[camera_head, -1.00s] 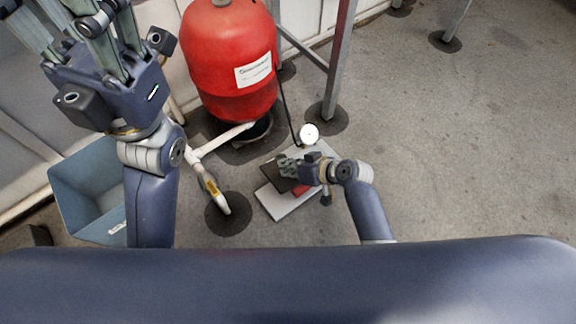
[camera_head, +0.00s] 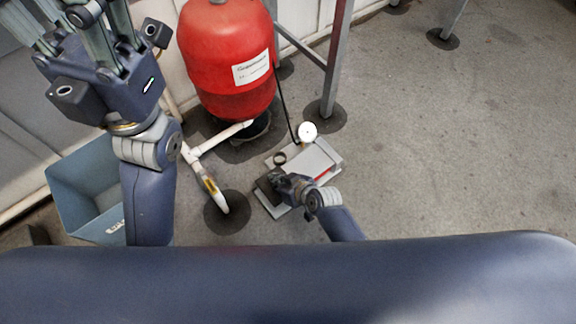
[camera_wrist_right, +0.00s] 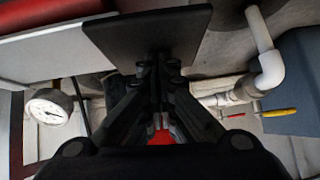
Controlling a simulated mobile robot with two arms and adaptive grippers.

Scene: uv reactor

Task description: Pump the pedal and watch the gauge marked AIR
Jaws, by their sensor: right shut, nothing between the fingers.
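The pedal pump, a pale base with a grey top and a dark pedal plate (camera_head: 264,194), stands on the floor. The plate shows large in the right wrist view (camera_wrist_right: 150,32). A round white gauge (camera_head: 307,132) stands behind the pump; it also shows in the wrist view (camera_wrist_right: 48,110), its marking and reading too small to tell. My right gripper (camera_head: 276,180) is shut and empty at the dark plate; I cannot tell whether it touches. My left gripper (camera_head: 68,18) is raised at upper left, fingers apart, tips partly out of frame.
A red tank (camera_head: 228,60) with a white label stands behind the pump. A white pipe with a yellow-marked valve (camera_head: 210,185) and a blue bin (camera_head: 85,185) lie left. Metal frame legs (camera_head: 337,55) stand behind. Floor at right is clear.

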